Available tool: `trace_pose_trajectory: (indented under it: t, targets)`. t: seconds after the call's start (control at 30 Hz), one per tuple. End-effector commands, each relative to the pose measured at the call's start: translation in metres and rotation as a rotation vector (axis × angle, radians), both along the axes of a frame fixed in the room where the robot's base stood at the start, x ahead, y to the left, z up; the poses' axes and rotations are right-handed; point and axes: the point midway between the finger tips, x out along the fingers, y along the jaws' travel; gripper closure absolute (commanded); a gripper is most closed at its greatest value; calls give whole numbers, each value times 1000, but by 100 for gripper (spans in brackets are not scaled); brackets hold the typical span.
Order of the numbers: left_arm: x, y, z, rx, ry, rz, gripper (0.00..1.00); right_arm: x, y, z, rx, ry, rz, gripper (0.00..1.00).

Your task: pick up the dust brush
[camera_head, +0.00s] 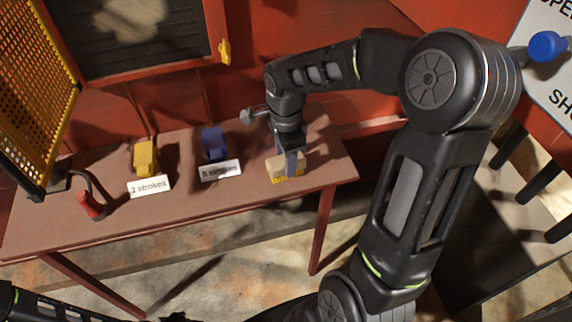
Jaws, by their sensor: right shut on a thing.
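The dust brush (285,173), a pale block with a yellow lower edge, is at the right part of the brown table. My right gripper (291,152) reaches down from above and is shut on it, hiding part of its top. I cannot tell whether the brush rests on the table or is slightly above it. My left arm shows at the bottom left edge, with a dark end, perhaps my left gripper (174,317), cut off by the frame; its jaws cannot be made out.
On the table (240,200) stand a yellow engine-like block (146,157) and a blue one (214,143), each behind a white label card. A red-handled thing (91,204) and a yellow perforated panel (38,80) are at left. The table's front strip is clear.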

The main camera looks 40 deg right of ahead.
Motion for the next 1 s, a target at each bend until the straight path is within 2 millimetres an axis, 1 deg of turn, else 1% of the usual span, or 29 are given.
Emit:
trace_pose_trajectory:
  t: [0.03, 0.3, 0.4, 0.63, 0.77, 0.87, 1.0]
  targets:
    - [0, 0, 0, 0, 0, 0, 66, 0, 0, 0, 0, 0, 0, 71]
    - [0, 0, 0, 0, 0, 0, 66, 0, 0, 0, 0, 0, 0, 93]
    - [0, 0, 0, 0, 0, 0, 66, 0, 0, 0, 0, 0, 0, 100]
    - [0, 0, 0, 0, 0, 0, 66, 0, 0, 0, 0, 0, 0, 100]
    - [0, 0, 0, 0, 0, 0, 66, 0, 0, 7, 0, -2, 0, 100]
    - [0, 0, -1, 0, 0, 0, 66, 1, 0, 18, -1, -3, -1, 100]
    - [0, 0, -1, 0, 0, 0, 66, 1, 0, 44, -1, -6, -1, 100]
